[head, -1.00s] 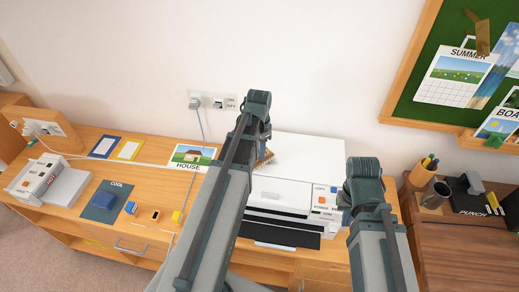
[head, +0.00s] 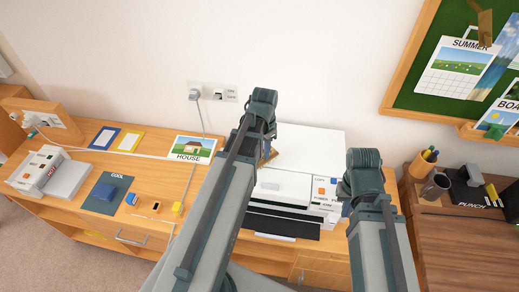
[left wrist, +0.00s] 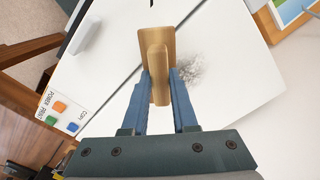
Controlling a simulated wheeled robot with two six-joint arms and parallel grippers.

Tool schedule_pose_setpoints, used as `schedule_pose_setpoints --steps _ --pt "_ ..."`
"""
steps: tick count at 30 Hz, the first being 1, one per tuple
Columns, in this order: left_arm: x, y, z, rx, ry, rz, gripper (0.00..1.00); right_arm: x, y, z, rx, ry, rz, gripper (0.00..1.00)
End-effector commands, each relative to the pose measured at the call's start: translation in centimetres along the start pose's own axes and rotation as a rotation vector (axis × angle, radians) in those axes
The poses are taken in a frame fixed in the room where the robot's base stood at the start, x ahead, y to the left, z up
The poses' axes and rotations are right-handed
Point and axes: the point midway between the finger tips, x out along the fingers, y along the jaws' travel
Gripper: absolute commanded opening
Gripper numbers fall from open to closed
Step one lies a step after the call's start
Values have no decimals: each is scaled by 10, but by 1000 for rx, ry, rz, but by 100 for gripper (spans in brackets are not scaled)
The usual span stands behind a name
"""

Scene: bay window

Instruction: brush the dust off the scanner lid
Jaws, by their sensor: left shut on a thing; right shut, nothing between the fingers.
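The white scanner lid (head: 312,148) is the top of the printer-scanner on the wooden desk, partly behind my left arm. In the left wrist view the lid (left wrist: 122,72) fills much of the picture, with a grey patch of dust (left wrist: 192,68) on it. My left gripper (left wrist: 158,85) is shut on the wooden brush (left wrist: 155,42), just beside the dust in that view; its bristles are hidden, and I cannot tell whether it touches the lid. In the head view the brush (head: 268,153) barely shows. My right gripper (head: 345,208) is shut and empty, mostly hidden by its arm, near the printer's right side.
A house picture (head: 193,149) lies left of the printer. A blue object on a dark mat (head: 101,204) and a label machine (head: 38,168) stand further left. A pen cup (head: 424,162), a mug (head: 436,187) and a punch (head: 470,182) stand to the right.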

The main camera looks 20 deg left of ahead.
Motion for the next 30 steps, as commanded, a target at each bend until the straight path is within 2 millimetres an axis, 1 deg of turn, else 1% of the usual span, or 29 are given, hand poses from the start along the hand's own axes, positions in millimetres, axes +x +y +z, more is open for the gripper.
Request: schedule_pose_setpoints --steps 8,19,26,30 --pt "0 -4 -5 0 0 0 0 0 0 0 0 0 0 0" --pt "2 -23 -28 0 0 0 0 2 0 0 0 0 0 0" --pt "2 -25 -30 0 1 -1 0 2 0 0 0 0 0 0" --pt "2 -28 -34 0 1 -1 0 2 0 0 0 0 0 0"
